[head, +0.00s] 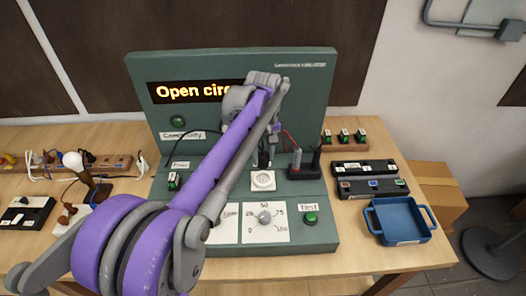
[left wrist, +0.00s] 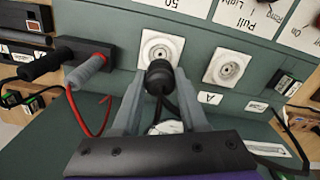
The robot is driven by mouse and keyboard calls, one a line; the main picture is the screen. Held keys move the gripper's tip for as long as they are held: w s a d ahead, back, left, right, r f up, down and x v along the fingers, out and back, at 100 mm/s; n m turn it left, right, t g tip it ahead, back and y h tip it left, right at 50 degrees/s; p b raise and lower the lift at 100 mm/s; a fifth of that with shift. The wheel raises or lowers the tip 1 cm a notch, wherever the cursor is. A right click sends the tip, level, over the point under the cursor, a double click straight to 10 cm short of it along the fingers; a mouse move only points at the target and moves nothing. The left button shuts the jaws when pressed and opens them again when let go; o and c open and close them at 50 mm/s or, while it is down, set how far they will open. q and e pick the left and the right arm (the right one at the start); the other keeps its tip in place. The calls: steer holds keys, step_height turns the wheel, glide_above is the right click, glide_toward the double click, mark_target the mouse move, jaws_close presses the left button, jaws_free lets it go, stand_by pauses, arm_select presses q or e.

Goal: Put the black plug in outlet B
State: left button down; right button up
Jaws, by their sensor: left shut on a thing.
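My left gripper (left wrist: 158,98) is shut on the black plug (left wrist: 158,76), whose dark cord trails behind it. In the left wrist view the plug overlaps the lower edge of a white outlet (left wrist: 162,46); its contact with the outlet cannot be told. That outlet shows in the head view (head: 263,181), with the dark plug (head: 263,158) just above it in the picture. A second outlet (left wrist: 229,67) sits beside a label reading A (left wrist: 210,98); my arm hides it in the head view. No B label is readable. My right gripper is not in view.
Red and black test leads (left wrist: 88,72) stand close beside the outlet. A dial (head: 265,217) and a green Test button (head: 310,217) lie in front. The display (head: 190,92) reads "Open cir…", partly hidden. A blue tray (head: 402,223) stands at the right.

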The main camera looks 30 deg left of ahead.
mark_target(263, 155)
arm_select(q)
steer(key=shift+s+f, duration=0.1)
steer(key=shift+f, duration=0.5)
steer(key=shift+f+b, duration=1.35)
steer(key=shift+f, duration=1)
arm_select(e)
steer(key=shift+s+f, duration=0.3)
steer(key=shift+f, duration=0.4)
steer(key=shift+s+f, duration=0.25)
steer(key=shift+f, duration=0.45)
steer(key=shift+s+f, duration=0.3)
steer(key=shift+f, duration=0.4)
arm_select(q)
steer(key=shift+f, duration=0.55)
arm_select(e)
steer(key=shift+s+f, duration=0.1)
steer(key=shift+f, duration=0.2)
arm_select(q)
steer(key=shift+c, duration=1.8)
jaws_free()
step_height(263, 155, up, 11)
steer(key=shift+f, duration=0.1)
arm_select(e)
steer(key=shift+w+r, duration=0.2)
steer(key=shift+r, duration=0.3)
